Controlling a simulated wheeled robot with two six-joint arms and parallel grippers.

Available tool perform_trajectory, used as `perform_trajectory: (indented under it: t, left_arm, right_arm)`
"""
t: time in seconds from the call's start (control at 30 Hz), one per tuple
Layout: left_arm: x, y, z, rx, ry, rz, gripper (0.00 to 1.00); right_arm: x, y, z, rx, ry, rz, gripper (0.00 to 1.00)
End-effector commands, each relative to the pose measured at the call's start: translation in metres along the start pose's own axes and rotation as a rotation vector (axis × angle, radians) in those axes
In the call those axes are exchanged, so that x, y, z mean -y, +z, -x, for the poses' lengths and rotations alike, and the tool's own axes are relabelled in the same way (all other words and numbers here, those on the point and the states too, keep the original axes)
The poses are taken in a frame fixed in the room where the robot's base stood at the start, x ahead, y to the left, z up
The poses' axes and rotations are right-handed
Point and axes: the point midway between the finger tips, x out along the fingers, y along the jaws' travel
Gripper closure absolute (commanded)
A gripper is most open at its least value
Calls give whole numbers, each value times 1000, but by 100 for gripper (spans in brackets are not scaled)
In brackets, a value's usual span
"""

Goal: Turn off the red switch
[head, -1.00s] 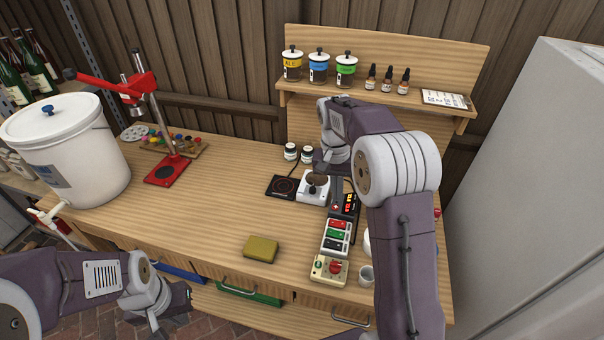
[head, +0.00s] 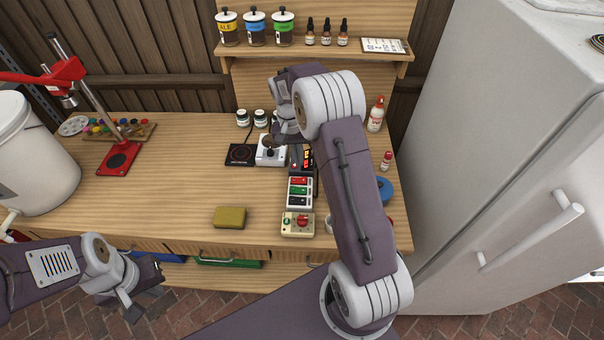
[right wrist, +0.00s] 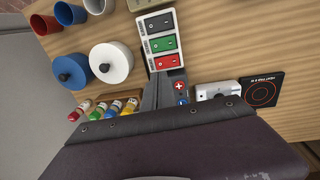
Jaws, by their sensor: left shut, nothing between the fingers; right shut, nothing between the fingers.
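The red switch (head: 300,181) is the rocker at the far end of a white switch panel (head: 289,192) on the bench, with a green and a black rocker nearer me. In the right wrist view the red switch (right wrist: 166,62) is the lowest of the three rockers. Its on or off position is too small to tell. My right gripper (right wrist: 167,80) is shut and empty, close by the red-switch end of the panel; contact cannot be told. In the head view its fingers are partly hidden by my arm. My left gripper (head: 143,292) is shut and empty, low in front of the bench.
A box with a red knob (head: 298,226) stands just nearer than the panel. A display box (head: 308,160), a white device (head: 268,157) and a black hot plate (head: 240,154) lie behind it. A yellow sponge (head: 230,217) lies left. A white fridge (head: 460,150) stands right.

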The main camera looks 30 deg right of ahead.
Motion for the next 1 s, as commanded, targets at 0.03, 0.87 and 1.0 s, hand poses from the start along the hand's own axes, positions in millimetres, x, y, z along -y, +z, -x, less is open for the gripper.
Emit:
perform_trajectory:
  t: [0.03,0.87,1.0]
  left_arm:
    - [0,0,2,0,0,0,100]
    - [0,-1,11,0,0,0,100]
    - [0,-1,9,0,0,0,100]
  right_arm:
    - [-1,1,-10,5,2,0,100]
    - [0,0,-82,0,0,0,100]
    - [-2,0,-86,0,0,0,100]
